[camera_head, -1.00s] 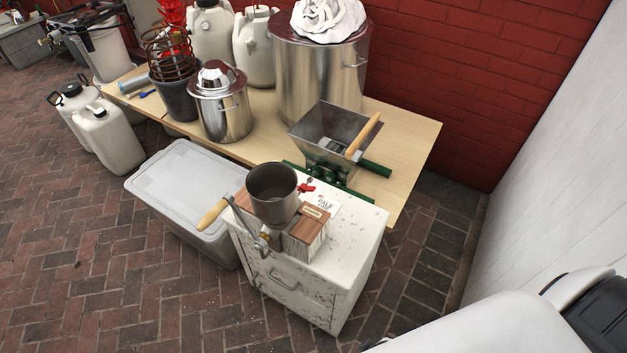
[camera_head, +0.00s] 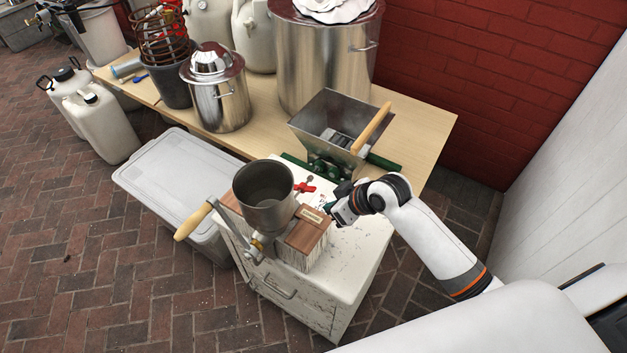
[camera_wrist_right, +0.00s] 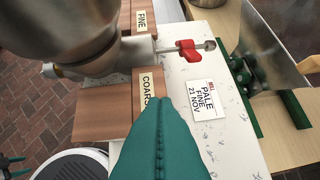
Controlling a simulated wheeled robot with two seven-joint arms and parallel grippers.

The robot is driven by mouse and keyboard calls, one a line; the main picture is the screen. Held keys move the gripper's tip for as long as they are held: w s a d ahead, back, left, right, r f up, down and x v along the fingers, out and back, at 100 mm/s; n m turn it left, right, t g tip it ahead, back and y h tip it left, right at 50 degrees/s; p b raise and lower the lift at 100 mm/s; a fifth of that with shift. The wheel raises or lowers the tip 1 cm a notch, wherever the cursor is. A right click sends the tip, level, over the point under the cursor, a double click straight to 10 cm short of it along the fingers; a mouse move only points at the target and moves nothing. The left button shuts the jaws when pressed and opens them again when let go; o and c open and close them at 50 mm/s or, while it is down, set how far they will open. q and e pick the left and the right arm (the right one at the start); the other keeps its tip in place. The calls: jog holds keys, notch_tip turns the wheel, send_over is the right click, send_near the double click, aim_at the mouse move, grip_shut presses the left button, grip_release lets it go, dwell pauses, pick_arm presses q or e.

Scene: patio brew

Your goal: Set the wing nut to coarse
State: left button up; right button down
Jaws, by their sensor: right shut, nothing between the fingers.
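The red wing nut (camera_head: 304,187) sits on a threaded rod beside the metal mill hopper (camera_head: 264,196). In the right wrist view the wing nut (camera_wrist_right: 189,50) is beyond my fingertips, untouched. A wooden block with a COARSE label (camera_wrist_right: 148,92) lies nearest the fingers, and a FINE label (camera_wrist_right: 142,20) is on wood farther off. My right gripper (camera_head: 331,208) is shut and empty, low beside the labelled block; its teal fingers (camera_wrist_right: 163,104) come up near the COARSE label. Teal tips at the wrist view's lower left look like my left gripper (camera_wrist_right: 12,166); its opening is unclear.
The mill stands on a worn white cabinet (camera_head: 335,282). A card reading PALE FINE 21 NOV (camera_wrist_right: 206,104) lies on its top. Behind is a wooden table (camera_head: 420,125) with a hopper crusher (camera_head: 335,120) and metal pots. A lidded grey bin (camera_head: 170,175) stands left.

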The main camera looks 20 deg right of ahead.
pick_arm(q)
jog(key=shift+w+d+f, duration=0.25)
jog(key=shift+w+f, duration=0.15)
pick_arm(e)
jog(key=w+d+r+n+y, duration=0.1)
jog(key=w+r, duration=0.5)
jog(key=r, duration=0.1)
jog(key=shift+w+d+r+n+t, duration=0.2)
jog(key=shift+d+n+t, duration=0.1)
jog(key=shift+t, duration=0.1)
send_over(301, 186)
jog(key=s+d, duration=0.1)
notch_tip(301, 186, down, 7)
jog(key=shift+r+b, duration=0.15)
jog(key=shift+b, duration=0.15)
jog(key=f, duration=0.2)
jog(key=s+f, duration=0.1)
jog(key=shift+d, duration=0.4)
pick_arm(q)
jog(key=shift+r, duration=0.15)
pick_arm(e)
jog(key=shift+s+d+f, duration=0.2)
jog(key=shift+f, duration=0.25)
